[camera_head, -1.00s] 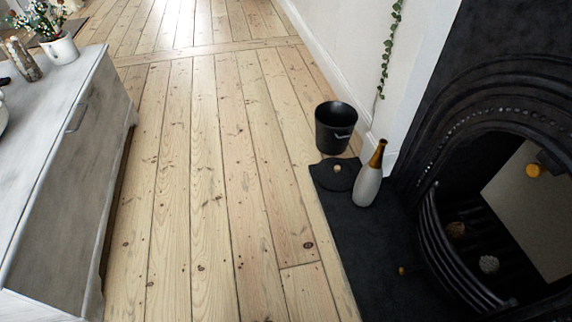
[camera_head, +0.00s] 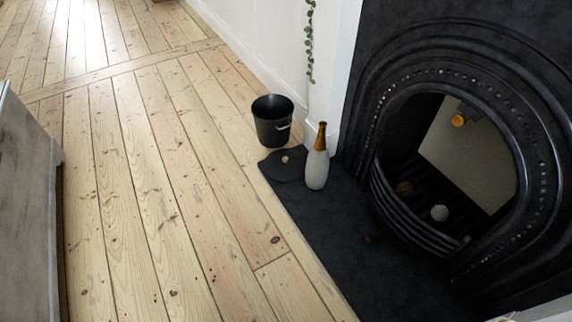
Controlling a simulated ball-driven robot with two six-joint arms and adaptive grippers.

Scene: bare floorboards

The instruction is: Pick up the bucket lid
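The bucket lid (camera_head: 276,168) is a flat, dark disc with a small light-brown knob (camera_head: 285,159). It lies at the far left corner of the dark hearth slab, and its dark colour makes its edge hard to tell from the slab. The black bucket (camera_head: 272,121) stands upright and open on the floorboards just behind the lid, with a light metal handle on its right side. Neither of my grippers is in view.
A grey-white bottle with a golden neck (camera_head: 317,165) stands on the hearth (camera_head: 335,235) close to the lid's right. The black fireplace (camera_head: 440,130) fills the right. A grey cabinet (camera_head: 28,215) stands at left. The floorboards (camera_head: 165,190) between are clear.

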